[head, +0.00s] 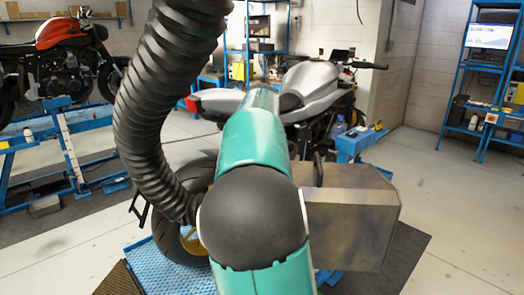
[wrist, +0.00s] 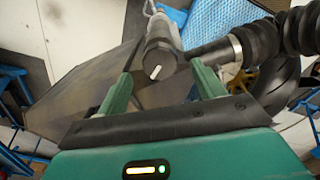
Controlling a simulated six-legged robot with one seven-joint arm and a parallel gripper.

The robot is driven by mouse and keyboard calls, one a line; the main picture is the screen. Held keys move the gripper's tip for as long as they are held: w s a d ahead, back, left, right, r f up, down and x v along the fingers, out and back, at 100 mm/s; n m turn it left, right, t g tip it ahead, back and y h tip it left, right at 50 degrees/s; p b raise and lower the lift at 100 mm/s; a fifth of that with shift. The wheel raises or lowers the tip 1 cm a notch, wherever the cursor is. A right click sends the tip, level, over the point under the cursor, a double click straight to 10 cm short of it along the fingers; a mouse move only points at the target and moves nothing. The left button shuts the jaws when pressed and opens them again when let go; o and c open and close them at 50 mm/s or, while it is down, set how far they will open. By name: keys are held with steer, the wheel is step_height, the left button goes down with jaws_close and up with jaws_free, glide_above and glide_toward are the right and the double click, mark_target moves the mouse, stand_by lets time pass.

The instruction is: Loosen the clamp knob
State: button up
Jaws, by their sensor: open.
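In the wrist view, the clamp knob (wrist: 161,58) looks like a dark, rounded piece with a short white mark on its near face. It sits between the two green fingers of my gripper (wrist: 160,72), which are spread apart, one on each side. A gap seems to show at both sides; contact cannot be told for sure. A dark pipe with a pale metal ring (wrist: 233,47) runs from beside the knob to a black ribbed hose (wrist: 275,35). In the head view, my green arm hides the knob and gripper.
In the head view, the ribbed hose (head: 150,100) hangs down left of my arm. A grey metal box (head: 352,215) is at right of it. A silver motorcycle (head: 310,85) stands behind, its rear wheel partly hidden. Blue shelving (head: 480,90) is far right; floor between is clear.

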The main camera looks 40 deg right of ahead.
step_height(320, 180, up, 10)
steer(key=shift+r, duration=0.25)
steer(key=shift+a, duration=0.1)
stand_by(0.5)
steer(key=s+a+f+n+t, duration=0.2)
steer(key=s+a+f, duration=0.3)
steer(key=a, duration=0.5)
steer(key=s+a+f+n+t, duration=0.1)
steer(key=s+a+f+n, duration=0.4)
steer(key=a, duration=0.5)
steer(key=s+a+f+n+t, duration=0.2)
steer(key=s+a+f+n, duration=0.2)
steer(key=s+a+f, duration=0.2)
steer(key=a+f, duration=0.2)
steer(key=a, duration=0.2)
steer(key=shift+s+a+t, duration=0.15)
steer(key=shift+s+t, duration=0.15)
steer(key=shift+s, duration=0.1)
